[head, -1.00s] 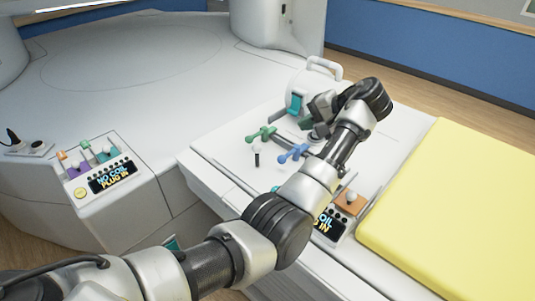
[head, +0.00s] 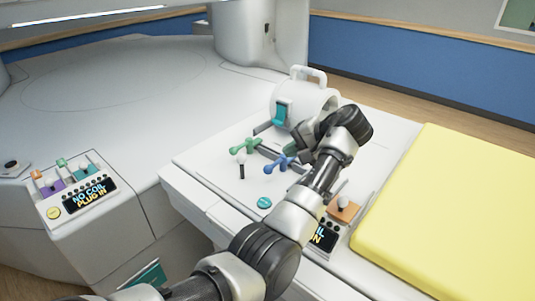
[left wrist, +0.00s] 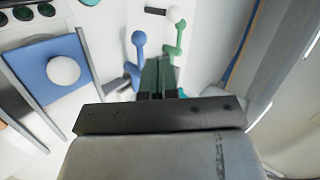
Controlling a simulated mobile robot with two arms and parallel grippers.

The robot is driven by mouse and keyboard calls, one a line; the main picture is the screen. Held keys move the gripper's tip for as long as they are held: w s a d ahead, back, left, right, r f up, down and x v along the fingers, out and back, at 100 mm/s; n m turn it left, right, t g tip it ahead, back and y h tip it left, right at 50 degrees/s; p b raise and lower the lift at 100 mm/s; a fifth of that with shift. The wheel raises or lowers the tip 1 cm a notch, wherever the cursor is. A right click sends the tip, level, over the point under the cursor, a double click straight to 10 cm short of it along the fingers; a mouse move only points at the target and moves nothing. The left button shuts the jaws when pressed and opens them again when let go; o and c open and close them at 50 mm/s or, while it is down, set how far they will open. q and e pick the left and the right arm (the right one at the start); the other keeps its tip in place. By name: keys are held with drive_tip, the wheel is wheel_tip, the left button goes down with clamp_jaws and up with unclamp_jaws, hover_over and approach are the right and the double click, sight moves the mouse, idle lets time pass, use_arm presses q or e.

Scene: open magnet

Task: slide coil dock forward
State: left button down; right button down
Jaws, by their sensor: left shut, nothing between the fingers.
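A white cylindrical coil (head: 318,100) with a handle on top and a teal front part (head: 283,113) sits on the white table top; I cannot tell which part is the coil dock. Green (head: 245,147) and blue (head: 281,163) levers stand in front of it; they also show in the left wrist view as green (left wrist: 179,38) and blue (left wrist: 139,40). My left gripper (head: 303,140) is beside the coil, partly hidden by its own wrist. Its dark fingers (left wrist: 158,75) are shut and empty, close to the blue and green levers in the left wrist view. My right gripper is out of view.
A table panel has an orange slide (head: 345,213) with a white knob; my arm partly covers its display. A blue slide (left wrist: 45,62) shows close by in the left wrist view. A left console (head: 60,225) reads "NO COIL PLUG IN". A yellow pad (head: 450,200) lies right.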

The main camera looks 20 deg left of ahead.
use_arm(q)
drive_tip(key=x, duration=0.4)
drive_tip(key=p+x, duration=0.1)
drive_tip(key=x, duration=0.3)
drive_tip(key=a+r+x, duration=0.1)
drive_tip(key=x, duration=0.3)
drive_tip(key=shift+d+p, duration=0.1)
drive_tip(key=shift+p, duration=0.3)
drive_tip(key=shift+w+a+f, duration=0.1)
drive_tip(key=shift+a+f, duration=0.05)
drive_tip(key=shift+a, duration=0.4)
drive_tip(key=w+a, duration=0.1)
drive_tip(key=a, duration=0.1)
drive_tip(key=w+a, duration=0.1)
drive_tip(key=a, duration=0.5)
drive_tip(key=shift+w+b, duration=0.35)
drive_tip(key=shift+w, duration=0.05)
drive_tip(key=shift+a, duration=0.25)
drive_tip(key=shift+d, duration=0.15)
